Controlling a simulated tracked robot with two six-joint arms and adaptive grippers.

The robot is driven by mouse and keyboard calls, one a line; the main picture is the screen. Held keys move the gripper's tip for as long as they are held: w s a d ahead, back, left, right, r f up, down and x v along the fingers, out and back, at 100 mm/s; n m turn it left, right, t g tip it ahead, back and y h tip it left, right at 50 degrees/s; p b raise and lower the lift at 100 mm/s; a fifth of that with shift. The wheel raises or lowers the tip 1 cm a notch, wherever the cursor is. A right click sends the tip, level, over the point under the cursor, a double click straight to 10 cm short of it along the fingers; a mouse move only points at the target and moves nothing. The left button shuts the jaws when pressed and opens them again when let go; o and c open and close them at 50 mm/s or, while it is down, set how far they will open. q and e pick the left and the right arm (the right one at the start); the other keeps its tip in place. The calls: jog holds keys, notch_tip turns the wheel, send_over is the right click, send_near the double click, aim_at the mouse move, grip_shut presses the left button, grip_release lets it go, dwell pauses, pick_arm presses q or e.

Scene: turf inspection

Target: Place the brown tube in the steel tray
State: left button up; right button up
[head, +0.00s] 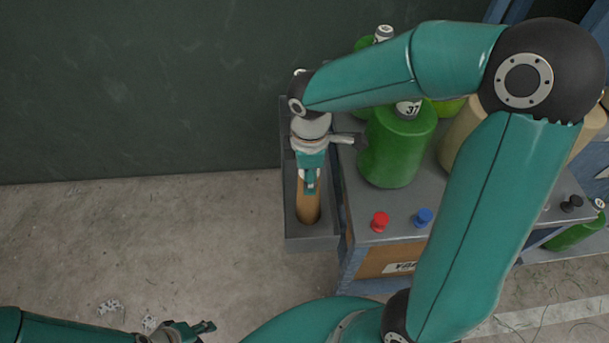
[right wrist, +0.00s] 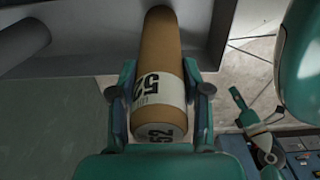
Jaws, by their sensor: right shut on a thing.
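The brown tube (head: 308,206) has a white label with "52", plain in the right wrist view (right wrist: 160,45). My right gripper (head: 310,183) is shut around its labelled part; the fingers (right wrist: 160,98) press on both sides. The steel tray (head: 313,242) is a narrow grey trough at the bench's left side. In the head view the tube overlaps its inside. In the right wrist view the bare end extends over the tray (right wrist: 95,55). I cannot tell whether the tube touches its floor. My left gripper (head: 203,328) is low at the left, away from the tray; its opening is unclear.
The grey bench holds a green bottle (head: 396,148) close to the tray, a red knob (head: 380,220) and a blue knob (head: 424,217). A tan bottle (head: 459,140) stands behind my right arm. A dark green wall (head: 130,90) rises behind. The concrete floor at left is mostly clear.

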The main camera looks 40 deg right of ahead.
jog(key=shift+f, duration=0.1)
jog(key=o, duration=1.1)
jog(key=shift+r, duration=0.2)
notch_tip(320, 180, up, 12)
jog(key=shift+f+p, duration=0.1)
jog(key=shift+p, duration=0.65)
